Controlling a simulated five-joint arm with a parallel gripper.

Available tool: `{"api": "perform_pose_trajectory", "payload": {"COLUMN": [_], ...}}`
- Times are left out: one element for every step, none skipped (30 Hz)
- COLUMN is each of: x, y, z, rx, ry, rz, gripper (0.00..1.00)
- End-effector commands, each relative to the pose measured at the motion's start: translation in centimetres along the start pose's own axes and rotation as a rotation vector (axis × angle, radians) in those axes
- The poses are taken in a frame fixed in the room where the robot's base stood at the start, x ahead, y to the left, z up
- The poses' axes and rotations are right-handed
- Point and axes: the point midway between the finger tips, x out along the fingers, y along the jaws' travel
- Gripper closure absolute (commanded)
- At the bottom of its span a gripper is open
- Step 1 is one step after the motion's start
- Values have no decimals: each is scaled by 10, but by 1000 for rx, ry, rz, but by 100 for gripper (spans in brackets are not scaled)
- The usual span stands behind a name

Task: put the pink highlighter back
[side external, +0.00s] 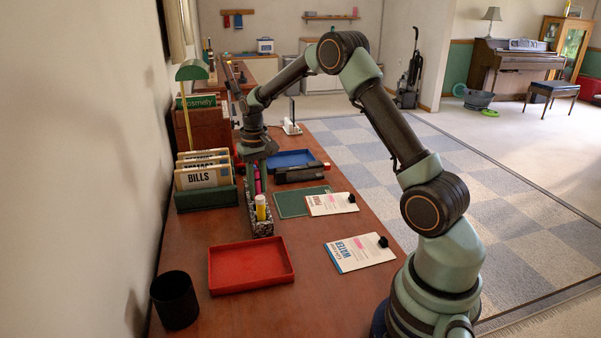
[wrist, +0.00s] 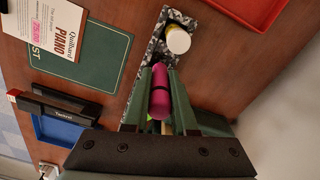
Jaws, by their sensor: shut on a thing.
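In the side view the pink highlighter (side external: 257,181) is upright between the fingers, at the far part of a narrow speckled holder (side external: 263,230). Whether its lower end is inside the holder I cannot tell. A yellow bottle with a white cap (side external: 260,206) stands in the holder's near part. The wrist view shows the speckled holder (wrist: 137,88) and the white cap (wrist: 178,41). A yellow-green bit (wrist: 148,126) shows beside the left finger.
A file rack with a BILLS card (side external: 203,178) stands close left of my gripper. A red tray (side external: 250,267) and a black cup (side external: 175,300) are nearer. A green mat (side external: 289,205), papers (side external: 358,252), a black stapler (side external: 300,173) and a blue tray (side external: 290,157) lie right.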

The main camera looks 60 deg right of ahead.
Motion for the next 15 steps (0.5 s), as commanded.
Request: {"api": "perform_pose_trajectory", "payload": {"x": [6, 10, 16, 21, 26, 31, 35, 37, 38, 39, 39, 38, 38, 38, 38], "y": [0, 0, 0, 0, 0, 0, 0, 0, 0, 0, 0, 0, 0, 0, 0], "z": [1, 1, 1, 1, 1, 1, 1, 1, 1, 1, 1, 1, 1, 1, 1], "rx": [0, 0, 0, 0, 0, 0, 0, 0, 0, 0, 0, 0, 0, 0, 0], "ry": [-3, -4, -4, -4, -5, -4, -4, -4, -2, -1, -1, 0, 0, 0, -1], "rz": [0, 1, 1, 1, 1, 1, 1, 1, 0, 0, 0, 0, 0, 0, 0], "gripper": [100, 100, 100, 100, 100, 100, 100, 100, 100, 100, 100, 100, 100, 100, 100]}}
